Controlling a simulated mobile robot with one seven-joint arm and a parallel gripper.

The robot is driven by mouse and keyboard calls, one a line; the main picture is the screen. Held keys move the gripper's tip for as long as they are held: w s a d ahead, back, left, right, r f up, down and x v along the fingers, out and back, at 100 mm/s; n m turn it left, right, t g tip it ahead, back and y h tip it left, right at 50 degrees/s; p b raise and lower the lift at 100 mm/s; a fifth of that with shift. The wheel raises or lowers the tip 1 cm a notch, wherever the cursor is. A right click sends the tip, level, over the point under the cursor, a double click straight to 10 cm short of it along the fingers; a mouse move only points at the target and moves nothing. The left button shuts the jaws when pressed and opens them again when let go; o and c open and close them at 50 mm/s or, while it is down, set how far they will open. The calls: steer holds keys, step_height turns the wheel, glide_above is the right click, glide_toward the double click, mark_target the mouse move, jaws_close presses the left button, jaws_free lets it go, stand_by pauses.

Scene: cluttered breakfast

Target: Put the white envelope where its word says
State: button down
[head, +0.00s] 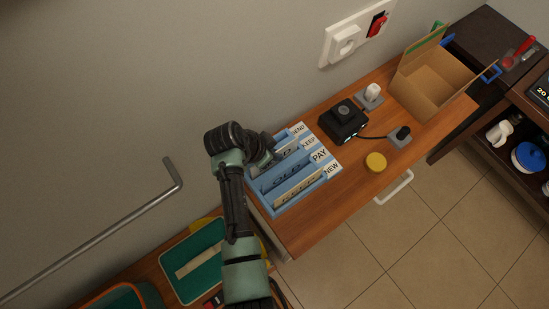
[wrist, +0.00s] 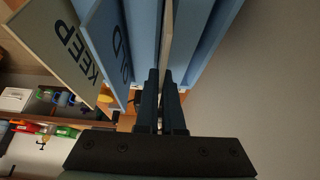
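The blue letter sorter (head: 268,210) stands at the left end of the wooden top. Its slot labels read SEND, KEEP, PAY and NEW from back to front. A cream envelope marked KEEP (head: 298,190) stands in the front part, with a blue one marked OLD (head: 288,173) behind it. Both also show in the wrist view, KEEP (wrist: 62,45) and OLD (wrist: 110,45). My gripper (wrist: 162,75) is shut on a thin pale envelope (wrist: 167,35), seen edge-on among blue dividers. I take it as the white envelope; its word cannot be read there. My arm hides part of the sorter.
A black device (head: 343,120), a yellow round lid (head: 376,162) and small grey blocks stand right of the sorter. An open cardboard box (head: 432,85) is further right. The grey wall (head: 200,60) is close behind. Bare wood (head: 330,205) lies in front.

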steer(key=shift+r+p, duration=3.75)
steer(key=shift+r, duration=0.55)
